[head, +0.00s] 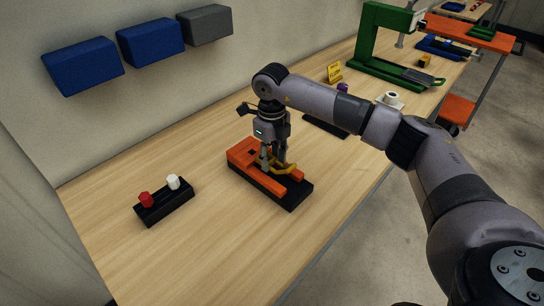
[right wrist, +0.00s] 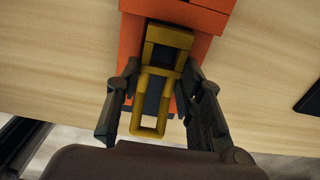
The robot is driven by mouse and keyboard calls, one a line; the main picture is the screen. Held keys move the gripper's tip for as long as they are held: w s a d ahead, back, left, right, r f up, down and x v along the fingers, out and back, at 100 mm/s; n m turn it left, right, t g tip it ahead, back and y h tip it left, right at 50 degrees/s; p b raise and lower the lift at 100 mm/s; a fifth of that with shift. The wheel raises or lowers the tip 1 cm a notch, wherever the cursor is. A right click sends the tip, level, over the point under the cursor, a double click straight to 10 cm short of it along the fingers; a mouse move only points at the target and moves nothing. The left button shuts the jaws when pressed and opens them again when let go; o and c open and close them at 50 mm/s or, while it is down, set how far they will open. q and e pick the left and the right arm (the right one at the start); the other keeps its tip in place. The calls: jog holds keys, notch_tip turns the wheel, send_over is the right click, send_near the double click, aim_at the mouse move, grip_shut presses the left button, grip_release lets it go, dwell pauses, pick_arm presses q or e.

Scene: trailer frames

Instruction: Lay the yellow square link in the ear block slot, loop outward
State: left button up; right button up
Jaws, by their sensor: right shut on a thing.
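The yellow square link (head: 285,168) is at the orange ear block (head: 244,150), which stands on a black base on the bench. My right gripper (head: 275,164) points down over the block, shut on the link. In the right wrist view the link (right wrist: 147,126) lies between the two fingers (right wrist: 160,74), one loop toward the wrist. Its far square part is over the orange block (right wrist: 201,47), around the dark slot area. I cannot tell whether the link rests on the slot floor. My left gripper is not in view.
A black holder (head: 165,205) with a red and a white peg stands at the left. A dark flat pad (head: 325,126), a white roll (head: 391,97) and a green press (head: 368,45) are farther back. Blue and grey bins (head: 150,42) hang on the wall. The front bench is clear.

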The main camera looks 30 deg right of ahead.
aim_at(272, 161)
jog(key=shift+f+b, duration=0.55)
jog(key=shift+f, duration=0.35)
jog(key=o, duration=1.4)
jog(key=shift+c, duration=0.2)
notch_tip(272, 161, up, 12)
